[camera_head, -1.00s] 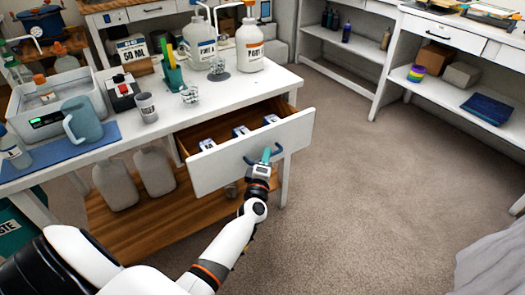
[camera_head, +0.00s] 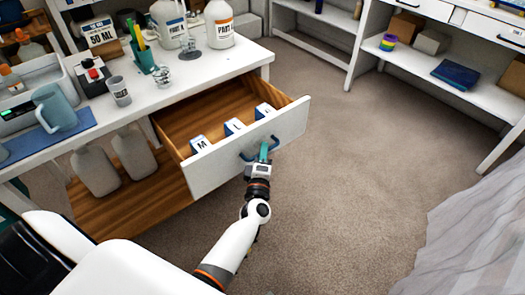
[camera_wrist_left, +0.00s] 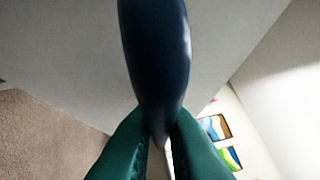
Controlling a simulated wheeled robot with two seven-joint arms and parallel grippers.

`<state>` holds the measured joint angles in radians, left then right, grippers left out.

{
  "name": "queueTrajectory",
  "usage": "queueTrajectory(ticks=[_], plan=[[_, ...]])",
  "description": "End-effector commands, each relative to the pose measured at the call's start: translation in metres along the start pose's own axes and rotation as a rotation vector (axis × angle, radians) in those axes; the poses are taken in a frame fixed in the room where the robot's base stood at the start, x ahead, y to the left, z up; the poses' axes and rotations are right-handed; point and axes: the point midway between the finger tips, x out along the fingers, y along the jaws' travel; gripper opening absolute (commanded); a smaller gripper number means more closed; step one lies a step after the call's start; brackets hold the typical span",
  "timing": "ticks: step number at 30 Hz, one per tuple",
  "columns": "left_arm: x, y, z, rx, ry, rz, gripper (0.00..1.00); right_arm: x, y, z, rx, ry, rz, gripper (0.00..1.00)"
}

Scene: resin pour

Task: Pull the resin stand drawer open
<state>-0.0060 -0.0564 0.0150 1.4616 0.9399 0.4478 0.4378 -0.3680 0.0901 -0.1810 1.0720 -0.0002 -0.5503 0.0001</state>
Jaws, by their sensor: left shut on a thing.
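The resin stand drawer (camera_head: 225,160) has a white front and a wooden inside, and it stands well out from the white stand (camera_head: 190,87). Several labelled blue-and-white boxes (camera_head: 234,126) lie in it behind the front panel. My left gripper (camera_head: 264,152) is at the dark blue drawer handle (camera_head: 246,156), in front of the panel. In the left wrist view its green fingers (camera_wrist_left: 160,145) are shut on the handle (camera_wrist_left: 157,55), which fills the middle of the picture. My right gripper is not in view.
On the stand top are two white bottles (camera_head: 219,26), a cup with pens (camera_head: 144,60), a grey cup (camera_head: 119,91) and a blue-grey pitcher (camera_head: 56,108). Jugs (camera_head: 133,152) stand on the lower shelf. Carpet (camera_head: 340,180) is free to the drawer's right. A curtain (camera_head: 470,230) hangs at lower right.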

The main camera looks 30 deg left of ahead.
Motion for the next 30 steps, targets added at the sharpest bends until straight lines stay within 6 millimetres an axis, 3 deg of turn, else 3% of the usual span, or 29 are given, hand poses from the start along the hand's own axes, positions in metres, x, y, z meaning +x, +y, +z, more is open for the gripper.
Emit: queueTrajectory(ticks=[3, 4, 8, 16, 20, 30], plan=[[0.0, 0.001, 0.0, 0.0, 0.001, 0.002, 0.0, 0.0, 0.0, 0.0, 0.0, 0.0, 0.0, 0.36], [0.0, 0.001, 0.0, 0.0, 0.001, 0.002, 0.14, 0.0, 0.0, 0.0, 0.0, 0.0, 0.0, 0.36], [0.0, 0.001, 0.0, 0.0, 0.001, 0.002, 0.33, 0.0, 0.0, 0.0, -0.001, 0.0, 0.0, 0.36], [-0.001, 0.001, 0.0, 0.0, 0.0, 0.001, 0.33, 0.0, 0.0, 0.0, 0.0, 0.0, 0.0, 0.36], [-0.011, 0.001, 0.0, -0.001, 0.0, 0.002, 0.33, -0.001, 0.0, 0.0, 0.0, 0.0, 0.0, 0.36], [-0.08, 0.002, 0.0, 0.0, 0.001, 0.005, 0.33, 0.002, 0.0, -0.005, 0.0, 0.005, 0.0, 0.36]])
